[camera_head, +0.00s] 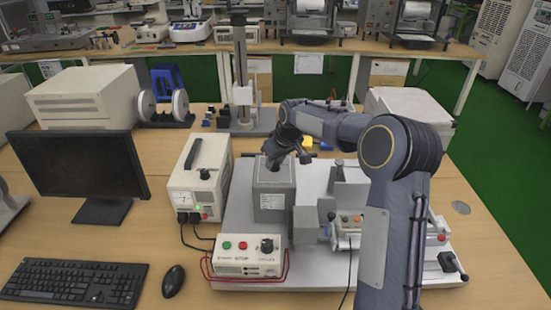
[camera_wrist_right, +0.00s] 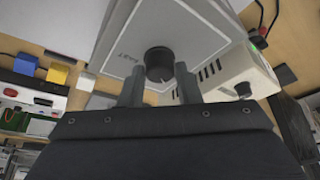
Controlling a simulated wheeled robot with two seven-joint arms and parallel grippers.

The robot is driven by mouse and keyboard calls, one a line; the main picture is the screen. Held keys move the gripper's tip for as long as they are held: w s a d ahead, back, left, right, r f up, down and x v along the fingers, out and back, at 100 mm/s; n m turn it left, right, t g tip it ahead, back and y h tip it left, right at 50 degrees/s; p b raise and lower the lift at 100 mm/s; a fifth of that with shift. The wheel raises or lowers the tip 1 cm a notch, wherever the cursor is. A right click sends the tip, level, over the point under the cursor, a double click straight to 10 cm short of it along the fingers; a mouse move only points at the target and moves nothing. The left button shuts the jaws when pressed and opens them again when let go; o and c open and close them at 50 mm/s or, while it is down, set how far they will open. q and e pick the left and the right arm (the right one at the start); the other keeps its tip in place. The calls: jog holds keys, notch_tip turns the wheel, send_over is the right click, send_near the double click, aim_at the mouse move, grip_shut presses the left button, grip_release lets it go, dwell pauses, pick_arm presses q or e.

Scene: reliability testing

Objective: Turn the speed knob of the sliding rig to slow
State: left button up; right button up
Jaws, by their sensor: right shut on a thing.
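The sliding rig (camera_head: 318,262) is a light grey plate with a grey box (camera_head: 273,203) on it. The black speed knob (camera_wrist_right: 158,63) sits on the box's top face, with a white mark on its lower edge in the right wrist view. Lettering (camera_wrist_right: 128,55) that seems to read FAST is beside it. My right gripper (camera_head: 275,158) reaches down onto the box top. In the right wrist view its two fingers (camera_wrist_right: 159,84) stand on either side of the knob, shut on it. In the head view the gripper mostly hides the knob. My left gripper is not in view.
A beige power unit (camera_head: 200,180) stands close left of the box. A control box (camera_head: 248,255) with green and red buttons is in front. A monitor (camera_head: 82,165), keyboard (camera_head: 75,282) and mouse (camera_head: 173,281) lie left. A stand (camera_head: 242,80) rises behind the rig.

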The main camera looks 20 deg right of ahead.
aim_at(283, 174)
jog(key=shift+n, duration=0.6)
jog(key=o, duration=1)
jog(key=shift+r, duration=0.1)
jog(key=v, duration=0.7)
jog(key=shift+s+d+r+b, duration=0.1)
jog(key=shift+d+r+b, duration=0.05)
jog(key=shift+r+b, duration=0.15)
